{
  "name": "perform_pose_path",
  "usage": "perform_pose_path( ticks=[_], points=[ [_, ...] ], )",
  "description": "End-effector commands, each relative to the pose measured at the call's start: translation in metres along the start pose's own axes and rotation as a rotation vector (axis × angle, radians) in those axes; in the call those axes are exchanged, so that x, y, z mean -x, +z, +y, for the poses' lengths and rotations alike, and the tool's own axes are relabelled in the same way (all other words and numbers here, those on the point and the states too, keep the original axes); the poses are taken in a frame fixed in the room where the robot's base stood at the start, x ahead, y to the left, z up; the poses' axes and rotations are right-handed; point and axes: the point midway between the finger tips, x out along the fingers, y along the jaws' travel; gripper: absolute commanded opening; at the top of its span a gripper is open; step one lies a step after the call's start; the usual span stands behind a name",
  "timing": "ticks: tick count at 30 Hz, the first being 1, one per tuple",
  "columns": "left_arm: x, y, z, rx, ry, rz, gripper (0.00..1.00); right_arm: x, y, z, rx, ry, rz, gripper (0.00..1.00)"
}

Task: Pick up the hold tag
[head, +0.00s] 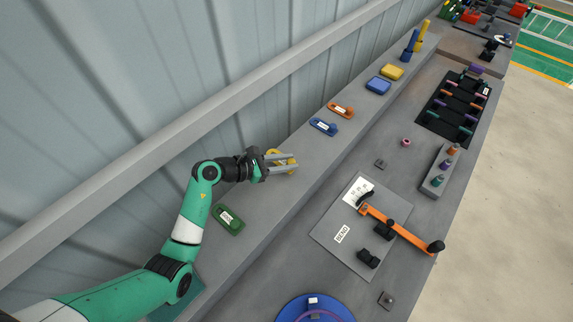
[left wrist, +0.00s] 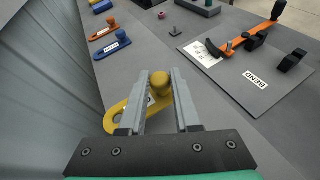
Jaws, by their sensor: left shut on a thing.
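My left gripper (head: 294,163) is shut on a yellow tag (head: 277,154) over the raised ledge by the wall. In the left wrist view my gripper's fingers (left wrist: 160,80) are on either side of the tag's round knob, and the yellow tag's flat body (left wrist: 116,111) sticks out to the left. Its label is mostly hidden by a finger. A blue tag (head: 323,126), an orange tag (head: 341,110) and a green tag (head: 228,219) lie on the same ledge. Their labels are too small to read. My right gripper is not in view.
A plate marked BEND (head: 330,245) with an orange-handled lever (head: 402,231) lies on the lower bench. A grey block with several pegs (head: 434,182), a black rack (head: 455,112) and a blue round base (head: 290,308) are also there. The wall (head: 120,110) runs close along the ledge.

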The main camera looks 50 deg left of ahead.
Motion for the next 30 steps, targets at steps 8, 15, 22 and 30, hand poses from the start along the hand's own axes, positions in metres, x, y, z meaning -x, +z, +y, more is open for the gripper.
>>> perform_pose_path(
  ticks=[8,15,22,30],
  points=[
    [0.051,0.063,-0.057,-0.001,-0.006,0.0,0.0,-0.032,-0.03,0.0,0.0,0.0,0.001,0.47],
    [0.078,0.081,-0.105,0.001,-0.005,0.001,0.0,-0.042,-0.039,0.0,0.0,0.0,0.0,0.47],
    [0.085,0.086,-0.118,0.001,-0.003,0.0,0.0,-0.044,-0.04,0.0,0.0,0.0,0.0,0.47],
    [0.079,0.085,-0.118,-0.012,-0.049,-0.004,0.0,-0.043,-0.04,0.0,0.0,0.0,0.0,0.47]
  ],
)
